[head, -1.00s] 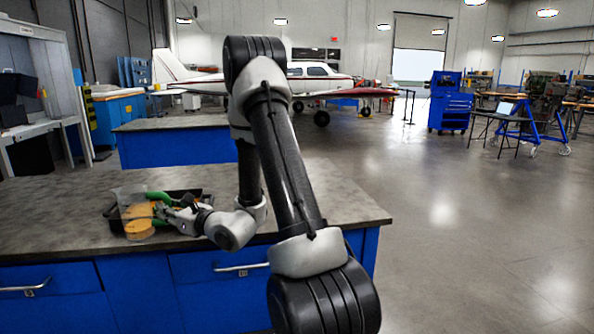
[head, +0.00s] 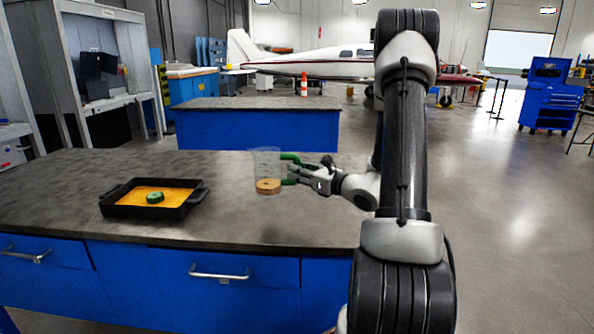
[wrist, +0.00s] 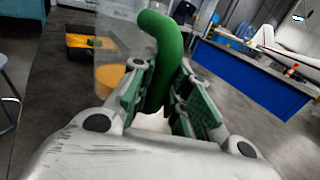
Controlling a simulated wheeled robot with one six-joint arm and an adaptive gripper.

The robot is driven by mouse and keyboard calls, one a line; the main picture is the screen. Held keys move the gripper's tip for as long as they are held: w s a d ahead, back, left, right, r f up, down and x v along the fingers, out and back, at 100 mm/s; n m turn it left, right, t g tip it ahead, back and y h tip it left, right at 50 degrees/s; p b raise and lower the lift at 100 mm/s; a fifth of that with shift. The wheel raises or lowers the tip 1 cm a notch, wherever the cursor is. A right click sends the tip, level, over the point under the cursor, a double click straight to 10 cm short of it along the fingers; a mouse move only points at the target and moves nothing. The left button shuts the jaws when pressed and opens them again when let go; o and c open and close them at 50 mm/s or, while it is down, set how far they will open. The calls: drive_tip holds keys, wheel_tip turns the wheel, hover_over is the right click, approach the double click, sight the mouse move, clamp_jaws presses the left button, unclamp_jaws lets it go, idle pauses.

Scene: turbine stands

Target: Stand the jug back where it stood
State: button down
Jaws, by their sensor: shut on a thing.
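The jug (head: 266,165) is clear, with a green handle and a tan-orange layer at its bottom. It is upright over the grey bench top, right of the black tray. I cannot tell whether its base touches the bench. My gripper (head: 293,175) comes from the right and is shut on the green handle. In the wrist view the handle (wrist: 158,60) rises between the finger pads of my gripper (wrist: 153,105), and the clear wall (wrist: 115,45) of the jug stands beyond, partly hidden.
The black tray (head: 188,209) stands on the bench (head: 230,226) at left, with an orange layer and a green round piece (head: 155,197) in it. The bench between tray and jug is clear. A second blue bench (head: 255,128) stands behind.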

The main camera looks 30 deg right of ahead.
drive_tip(key=shift+f, duration=3.85)
drive_tip(key=shift+f, duration=0.35)
drive_tip(key=c, duration=1.3)
unclamp_jaws()
drive_tip(key=shift+o, duration=0.9)
drive_tip(key=shift+v, duration=3.5)
drive_tip(key=shift+a, duration=0.1)
